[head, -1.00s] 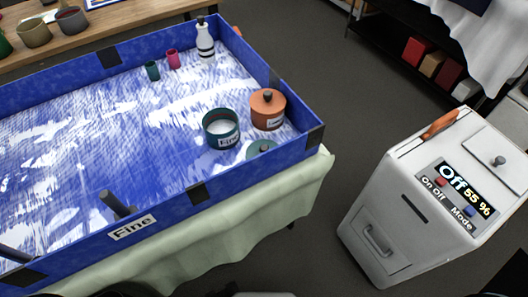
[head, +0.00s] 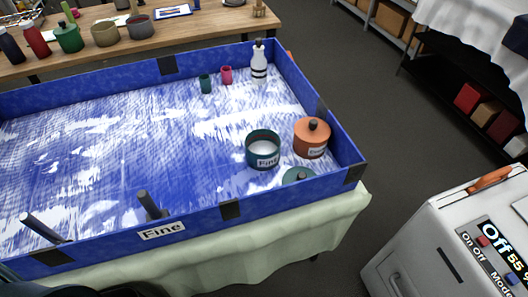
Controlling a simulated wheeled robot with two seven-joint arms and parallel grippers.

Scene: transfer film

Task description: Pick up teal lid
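The teal lid (head: 296,179) lies in the front right corner of the blue-walled tray (head: 290,197), with its knob up. The tray's front wall hides its near part. The open teal pot (head: 262,152) stands just behind and left of it, labelled "Fine" and holding something white. An orange lidded pot (head: 312,142) stands behind and right of the lid. Neither of my grippers shows in the head view, so I cannot see whether they are open or shut.
A white and black bottle (head: 259,65), a pink cup (head: 227,75) and a small teal cup (head: 205,84) stand at the tray's back. Two dark posts rise near its front left. A white machine (head: 440,235) stands right, across a floor gap.

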